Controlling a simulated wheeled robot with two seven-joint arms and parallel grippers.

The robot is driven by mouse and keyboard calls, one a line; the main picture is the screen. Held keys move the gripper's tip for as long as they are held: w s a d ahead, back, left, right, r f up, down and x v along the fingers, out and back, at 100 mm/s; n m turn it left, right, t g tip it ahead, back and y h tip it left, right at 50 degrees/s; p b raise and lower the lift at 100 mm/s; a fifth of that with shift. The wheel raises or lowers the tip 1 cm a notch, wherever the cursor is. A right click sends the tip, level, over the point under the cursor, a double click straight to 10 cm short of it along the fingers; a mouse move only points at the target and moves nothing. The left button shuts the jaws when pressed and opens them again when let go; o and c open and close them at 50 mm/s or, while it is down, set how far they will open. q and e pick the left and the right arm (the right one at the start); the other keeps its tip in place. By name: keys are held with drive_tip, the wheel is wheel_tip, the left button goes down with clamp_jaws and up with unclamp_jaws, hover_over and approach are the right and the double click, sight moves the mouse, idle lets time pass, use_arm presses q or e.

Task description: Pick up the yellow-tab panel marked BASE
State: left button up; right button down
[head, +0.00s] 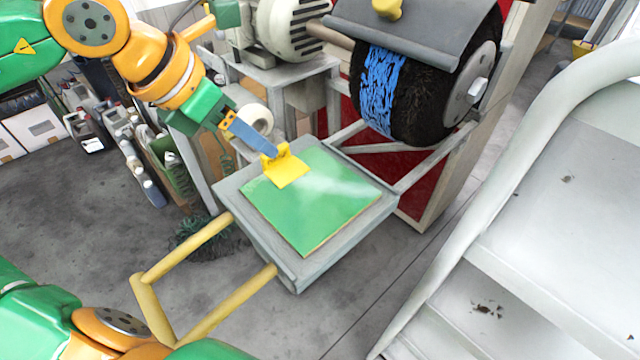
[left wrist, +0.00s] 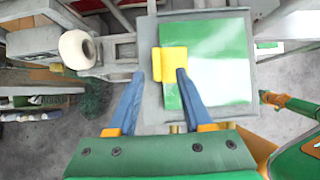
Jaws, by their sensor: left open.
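A flat green panel (head: 318,205) lies on a grey tray (head: 290,268) with a yellow tab (head: 288,170) at its upper left edge. No BASE lettering can be read. In the left wrist view the panel (left wrist: 218,50) has a pale glare, and the yellow tab (left wrist: 166,62) sits at its left edge. My left gripper (head: 270,150) is at the tab, its blue fingers open. In the left wrist view, one finger of the gripper (left wrist: 158,74) overlaps the tab and the other stands left of it. Contact cannot be told.
A large dark brush wheel (head: 425,105) with blue bristles stands behind the tray under a grey hood. A motor (head: 285,30) is to its left. A yellow handle frame (head: 190,250) juts from the tray's front. White steps (head: 560,230) fill the right side.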

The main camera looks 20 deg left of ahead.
sight(307, 184)
use_arm(q)
drive_tip(key=x, duration=0.3)
drive_tip(key=a+x, duration=0.1)
drive_tip(key=shift+w+d+f+p, duration=0.1)
drive_tip(key=shift+w+f+p, duration=0.05)
drive_tip(key=shift+w+p, duration=0.15)
drive_tip(key=shift+d, duration=0.4)
clamp_jaws()
